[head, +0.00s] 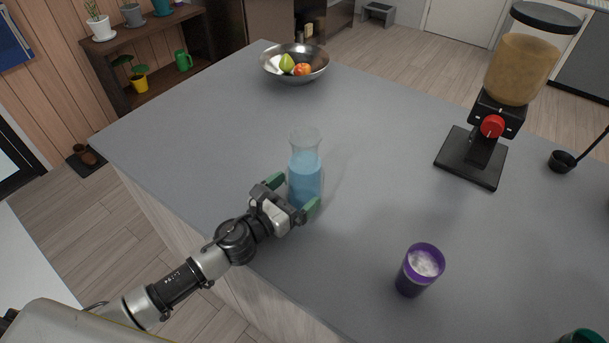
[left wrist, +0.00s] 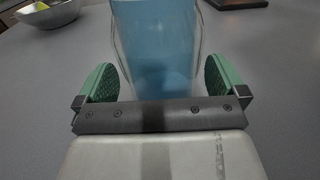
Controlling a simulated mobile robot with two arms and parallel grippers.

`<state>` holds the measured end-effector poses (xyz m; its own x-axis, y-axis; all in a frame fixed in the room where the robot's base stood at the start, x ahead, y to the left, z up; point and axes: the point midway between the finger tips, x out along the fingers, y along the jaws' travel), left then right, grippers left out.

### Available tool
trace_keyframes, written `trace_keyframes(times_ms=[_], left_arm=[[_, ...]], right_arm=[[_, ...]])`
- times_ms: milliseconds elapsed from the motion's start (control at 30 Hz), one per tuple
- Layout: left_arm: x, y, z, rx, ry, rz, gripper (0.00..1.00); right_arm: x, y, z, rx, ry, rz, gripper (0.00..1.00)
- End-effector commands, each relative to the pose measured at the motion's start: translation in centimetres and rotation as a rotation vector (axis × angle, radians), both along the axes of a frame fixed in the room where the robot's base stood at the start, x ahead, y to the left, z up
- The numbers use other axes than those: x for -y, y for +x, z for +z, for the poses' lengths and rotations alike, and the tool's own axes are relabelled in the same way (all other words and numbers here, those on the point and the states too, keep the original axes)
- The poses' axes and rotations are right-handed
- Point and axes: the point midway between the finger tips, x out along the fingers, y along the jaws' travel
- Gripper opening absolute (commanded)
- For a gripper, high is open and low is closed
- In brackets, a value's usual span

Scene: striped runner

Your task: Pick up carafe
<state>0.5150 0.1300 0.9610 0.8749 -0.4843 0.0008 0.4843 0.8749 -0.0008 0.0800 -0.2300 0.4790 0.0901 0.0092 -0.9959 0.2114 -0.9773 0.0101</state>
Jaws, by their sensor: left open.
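The carafe (head: 305,172) is clear glass with a flared neck and blue liquid inside. It stands upright on the grey counter near its left edge. My left gripper (head: 293,192) is at the carafe's lower part, with its green-padded fingers spread on either side of it. In the left wrist view the carafe (left wrist: 155,45) stands between the two open fingers (left wrist: 160,82), with a visible gap on each side. The carafe's base is hidden behind the gripper's body there. My right gripper is not in view.
A purple cup (head: 419,270) with whitish contents stands to the right of the carafe, nearer the front. A metal fruit bowl (head: 294,72) is at the back left. The counter (head: 385,150) around the carafe is clear.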

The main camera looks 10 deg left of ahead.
Motion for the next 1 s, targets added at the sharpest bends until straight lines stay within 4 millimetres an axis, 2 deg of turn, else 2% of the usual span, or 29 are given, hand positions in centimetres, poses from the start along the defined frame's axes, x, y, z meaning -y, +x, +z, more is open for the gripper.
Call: trace_keyframes(times_ms=[167,433,833,1000], left_arm=[[1.1,1.9,0.1,0.0,-0.001,0.001,1.0],[1.2,2.2,0.0,0.0,0.0,0.0,1.0],[1.2,2.1,0.0,0.0,0.0,0.0,0.39],[1.2,2.2,0.3,0.005,-0.002,0.0,0.38]], right_arm=[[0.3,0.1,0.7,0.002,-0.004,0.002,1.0],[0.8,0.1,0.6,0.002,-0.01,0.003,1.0],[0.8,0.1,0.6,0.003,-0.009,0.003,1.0],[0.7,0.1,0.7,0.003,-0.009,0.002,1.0]])
